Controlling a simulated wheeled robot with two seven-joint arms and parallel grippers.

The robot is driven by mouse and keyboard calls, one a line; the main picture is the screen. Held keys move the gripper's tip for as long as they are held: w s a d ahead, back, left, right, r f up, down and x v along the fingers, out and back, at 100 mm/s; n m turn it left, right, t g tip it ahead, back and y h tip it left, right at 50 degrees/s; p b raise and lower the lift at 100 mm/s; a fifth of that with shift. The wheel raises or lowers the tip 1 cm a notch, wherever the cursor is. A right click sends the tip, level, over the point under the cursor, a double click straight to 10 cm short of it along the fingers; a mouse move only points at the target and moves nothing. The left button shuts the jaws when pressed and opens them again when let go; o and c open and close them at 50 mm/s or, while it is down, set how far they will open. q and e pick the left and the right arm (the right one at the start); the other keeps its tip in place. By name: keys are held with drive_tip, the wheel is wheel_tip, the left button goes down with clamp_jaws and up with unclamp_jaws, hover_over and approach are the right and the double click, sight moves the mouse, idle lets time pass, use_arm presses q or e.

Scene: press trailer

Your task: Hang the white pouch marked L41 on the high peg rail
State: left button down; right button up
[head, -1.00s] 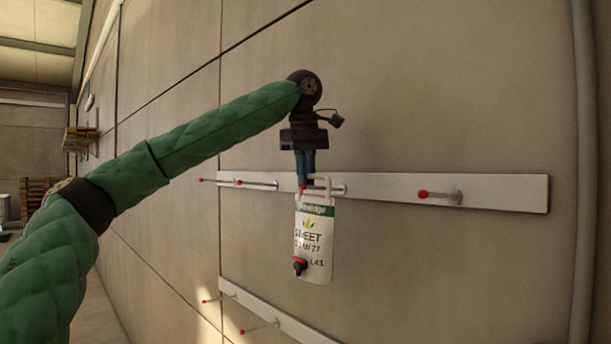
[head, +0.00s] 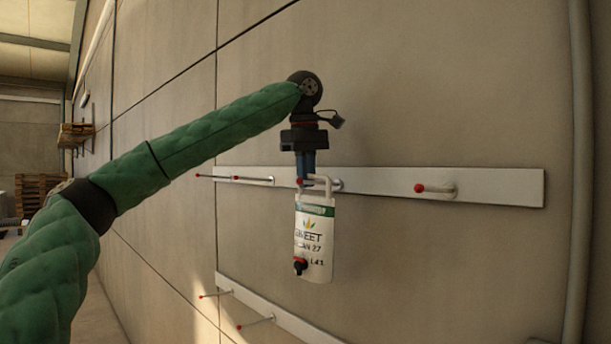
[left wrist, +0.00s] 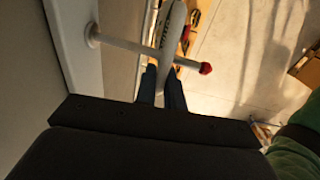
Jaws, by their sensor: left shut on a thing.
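The white pouch marked L41 (head: 314,240) hangs upright in the head view, with a green band, a black spout and a white handle (head: 329,186). My left gripper (head: 304,182) points down and is shut on the handle, which also shows between the fingers in the left wrist view (left wrist: 172,25). The high peg rail (head: 500,188) runs behind it. One red-tipped peg (left wrist: 130,45) crosses the handle close to my fingertips. I cannot tell whether it passes through the handle's opening or only beside it. My right gripper is not in view.
Another red-tipped peg (head: 436,189) on the high rail stands free to the right, and others stick out at the left. A lower rail (head: 265,312) with red-tipped pegs is below. A vertical pipe (head: 580,170) runs along the wall at the right.

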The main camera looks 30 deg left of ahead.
use_arm(q)
drive_tip(key=shift+r, duration=0.1)
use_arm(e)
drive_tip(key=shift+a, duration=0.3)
